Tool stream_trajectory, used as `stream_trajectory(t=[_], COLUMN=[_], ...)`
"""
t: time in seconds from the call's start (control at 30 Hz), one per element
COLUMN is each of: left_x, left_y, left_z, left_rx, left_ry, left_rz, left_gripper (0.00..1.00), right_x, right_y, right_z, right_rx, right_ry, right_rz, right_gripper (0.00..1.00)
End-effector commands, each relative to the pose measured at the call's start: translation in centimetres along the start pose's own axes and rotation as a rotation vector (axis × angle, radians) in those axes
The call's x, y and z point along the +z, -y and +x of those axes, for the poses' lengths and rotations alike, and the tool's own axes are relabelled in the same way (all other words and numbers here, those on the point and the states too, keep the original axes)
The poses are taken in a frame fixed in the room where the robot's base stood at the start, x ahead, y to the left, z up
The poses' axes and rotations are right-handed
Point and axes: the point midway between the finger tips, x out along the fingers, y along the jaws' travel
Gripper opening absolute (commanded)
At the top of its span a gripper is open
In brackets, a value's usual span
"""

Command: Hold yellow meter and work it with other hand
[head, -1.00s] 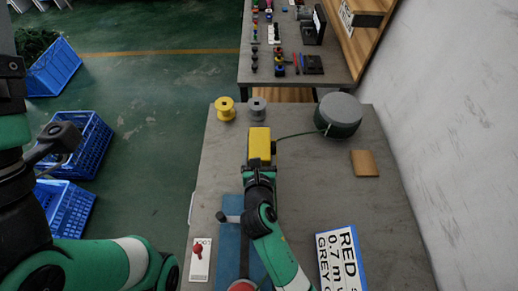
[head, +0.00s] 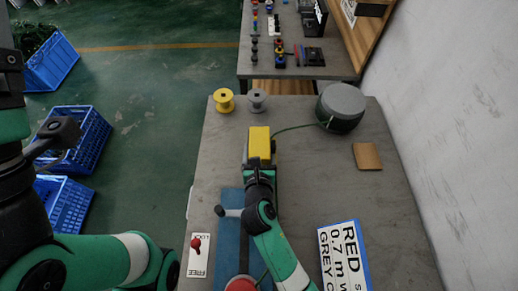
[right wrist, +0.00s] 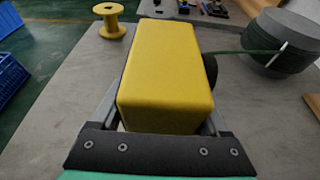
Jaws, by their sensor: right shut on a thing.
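The yellow meter (head: 259,142) is a box-shaped block on the grey table, near its middle. It fills the centre of the right wrist view (right wrist: 165,75). My right gripper (head: 259,168) is shut on it, with a finger along each side. A dark round part shows on the meter's right side, and a green cable runs from there to the reel. My left arm is at the left of the head view; a dark end part shows there, but its fingers cannot be made out.
A dark green cable reel (head: 341,107) with a grey top stands at the back right. A yellow spool (head: 224,100) and a grey spool (head: 257,100) stand at the back left. A brown block (head: 367,156), a printed sign (head: 344,257) and a red-knobbed lever plate (head: 198,257) lie around.

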Motion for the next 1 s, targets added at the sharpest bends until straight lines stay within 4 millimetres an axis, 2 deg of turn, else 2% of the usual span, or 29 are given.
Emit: stream_trajectory(t=[0.97,1.0], left_x=[-0.2,-0.2], left_y=[0.0,0.0], left_z=[0.22,0.21], left_rx=[0.0,0.0], left_ry=[0.0,0.0], left_rz=[0.0,0.0], left_gripper=[1.0,0.93], right_x=[-0.28,-0.38], right_y=[-0.01,0.01], right_z=[0.13,0.13], right_rx=[0.0,0.0], right_ry=[0.001,0.0], right_rz=[0.0,0.0], right_gripper=[0.17,0.17])
